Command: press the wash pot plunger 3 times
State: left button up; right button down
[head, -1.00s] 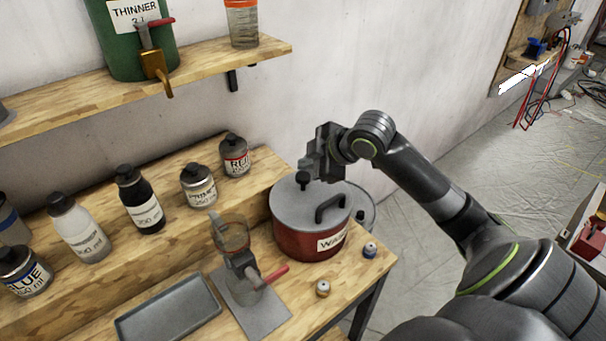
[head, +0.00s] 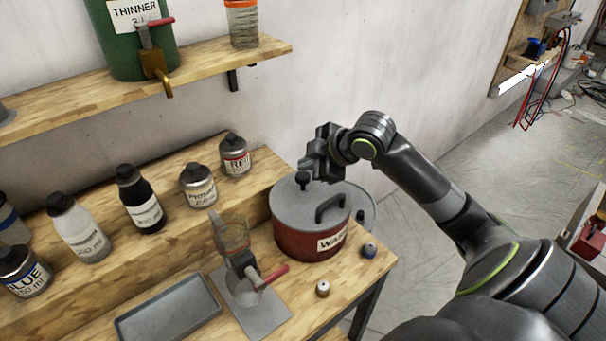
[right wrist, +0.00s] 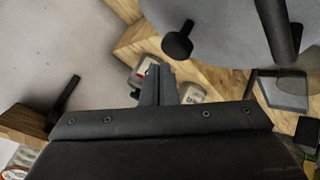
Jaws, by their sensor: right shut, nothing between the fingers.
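The wash pot (head: 296,241) is a red pot with a grey lid and a black handle, standing at the right end of the bench. Its plunger, a black knob (head: 303,180) on a short stem, stands up from the lid. My right gripper (head: 308,170) is shut and empty, right beside and slightly above the knob in the head view. In the right wrist view, the shut fingers (right wrist: 158,78) point towards the plunger knob (right wrist: 177,45), with a small gap between them in the picture. I cannot tell their height difference. My left gripper is out of view.
A dispenser with a red lever (head: 245,270) stands left of the pot, beside a grey tray (head: 168,308). Several bottles (head: 140,200) line the raised step. A shelf (head: 200,68) holds a green thinner can (head: 130,45).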

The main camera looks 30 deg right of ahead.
aim_at(304, 175)
jog(key=shift+f, duration=0.35)
jog(key=shift+f+b, duration=0.85)
jog(key=shift+f, duration=0.4)
dwell(1.0)
jog(key=shift+r, duration=0.1)
jog(key=shift+r+p, duration=1.6)
jog(key=shift+p, duration=0.3)
notch_tip(304, 175, up, 5)
jog(key=p, duration=0.5)
